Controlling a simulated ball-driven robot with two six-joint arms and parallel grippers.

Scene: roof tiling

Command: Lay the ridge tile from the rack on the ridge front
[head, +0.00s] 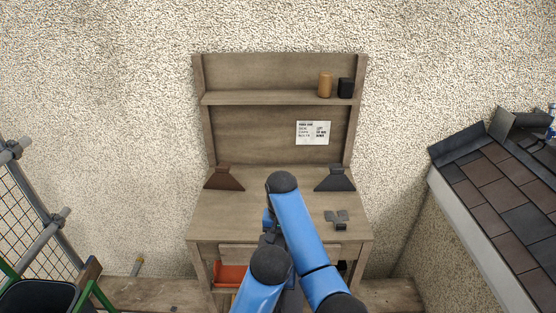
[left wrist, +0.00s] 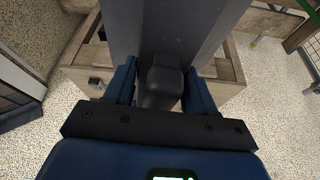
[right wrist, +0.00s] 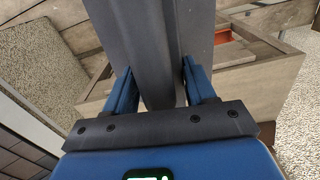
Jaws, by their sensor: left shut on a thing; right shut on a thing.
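A dark grey, folded ridge tile (left wrist: 206,35) fills the top middle of the left wrist view. My left gripper (left wrist: 163,85) is shut on it, with a blue finger on each side of its raised middle. A dark grey folded piece also shows in the right wrist view (right wrist: 140,35), and my right gripper (right wrist: 158,82) is shut on it. I cannot tell for sure that both grippers hold the same tile. In the head view a blue arm hides the grippers and most of the held tile. The roof (head: 502,185) with brown and grey tiles is at the right.
A wooden bench (head: 215,222) stands ahead against a rough wall. A brown flared piece (head: 224,178) and a dark grey one (head: 335,180) stand on it, with a small grey part (head: 336,217). A brown cylinder (head: 325,84) and a black one (head: 345,88) stand on its shelf.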

